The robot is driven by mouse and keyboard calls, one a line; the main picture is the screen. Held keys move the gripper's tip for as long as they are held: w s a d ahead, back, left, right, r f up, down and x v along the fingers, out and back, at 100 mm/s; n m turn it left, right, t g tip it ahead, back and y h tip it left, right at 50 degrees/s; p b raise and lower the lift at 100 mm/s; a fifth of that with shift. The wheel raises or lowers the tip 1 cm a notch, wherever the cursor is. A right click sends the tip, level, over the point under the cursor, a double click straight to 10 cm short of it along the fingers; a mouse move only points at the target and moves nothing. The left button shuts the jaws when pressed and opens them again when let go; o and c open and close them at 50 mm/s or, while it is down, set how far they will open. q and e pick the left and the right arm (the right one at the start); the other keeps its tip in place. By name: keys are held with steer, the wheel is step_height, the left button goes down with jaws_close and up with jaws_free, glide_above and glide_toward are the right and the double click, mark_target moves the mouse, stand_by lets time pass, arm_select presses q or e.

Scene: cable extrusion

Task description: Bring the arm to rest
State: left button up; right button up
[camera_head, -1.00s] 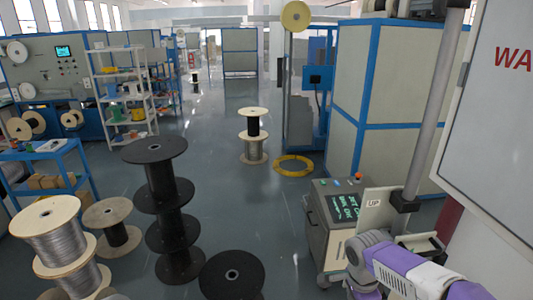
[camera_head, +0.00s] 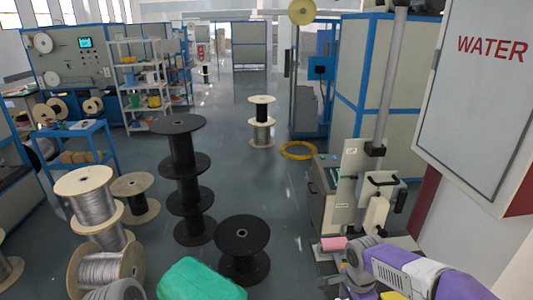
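My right arm (camera_head: 415,270), purple and white with grey joints, reaches in from the lower right. Its grey end is low in the view, below the machine cart, and its fingers cannot be made out. A small pink cylinder (camera_head: 333,244) shows just above and left of that end; I cannot tell whether they touch. A ribbed grey part at the bottom left edge may belong to my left arm; no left gripper shows.
A grey cart (camera_head: 322,190) and the WATER cabinet (camera_head: 475,95) stand close on the right. A green object (camera_head: 198,281), a black spool (camera_head: 242,248), a black spool stack (camera_head: 182,165) and wire spools (camera_head: 94,196) crowd the front left.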

steer(key=s+a+f+n+y, duration=0.2)
steer(key=a+f+n, duration=0.25)
steer(key=f, duration=0.55)
steer(key=s+a+f+n+y, duration=0.25)
steer(key=a+f, duration=0.25)
steer(key=f, duration=0.5)
steer(key=s+a+f+n, duration=0.3)
steer(key=s+f+n, duration=0.2)
steer(key=s+f, duration=0.4)
steer(key=shift+s+f+n, duration=0.15)
steer(key=shift+s+n, duration=0.15)
steer(key=shift+s, duration=0.4)
